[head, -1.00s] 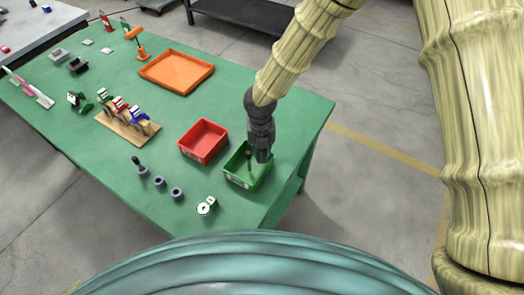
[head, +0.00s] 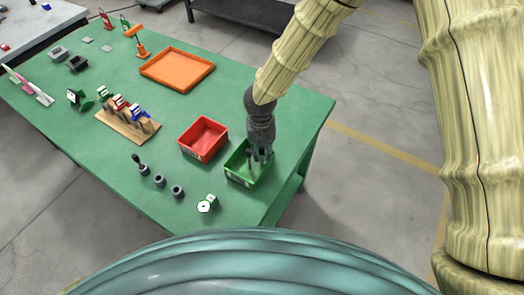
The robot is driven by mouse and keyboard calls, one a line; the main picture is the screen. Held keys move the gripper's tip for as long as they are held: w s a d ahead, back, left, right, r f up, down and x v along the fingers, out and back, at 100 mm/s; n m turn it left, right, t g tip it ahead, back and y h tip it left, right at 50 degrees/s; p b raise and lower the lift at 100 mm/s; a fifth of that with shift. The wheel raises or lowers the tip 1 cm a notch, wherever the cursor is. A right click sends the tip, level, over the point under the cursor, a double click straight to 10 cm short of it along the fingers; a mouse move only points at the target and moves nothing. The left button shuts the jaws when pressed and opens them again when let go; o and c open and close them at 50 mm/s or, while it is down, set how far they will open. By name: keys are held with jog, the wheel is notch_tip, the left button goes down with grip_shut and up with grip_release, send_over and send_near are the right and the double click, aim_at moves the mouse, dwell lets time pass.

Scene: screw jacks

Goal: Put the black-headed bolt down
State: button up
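My gripper (head: 261,158) points down into the small green bin (head: 236,179) at the table's near right corner. Its dark fingers look spread apart. A dark, thin upright shape (head: 248,160), possibly the black-headed bolt, shows inside the bin just left of the fingers. It is too small to tell whether it touches them. Another dark-headed piece (head: 137,160) stands tilted in a grey round collar left of the bins. The floor of the green bin is partly hidden by my gripper.
A red bin (head: 203,139) stands just left of the green bin. Two more grey collars (head: 159,180) and a white round part (head: 205,206) lie in front. A wooden rack (head: 116,131) holds coloured clamps. An orange tray (head: 177,69) lies farther back.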

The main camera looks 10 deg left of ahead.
notch_tip(320, 180, up, 13)
jog(key=b, duration=0.2)
jog(key=shift+f, duration=0.2)
jog(key=shift+a, duration=0.1)
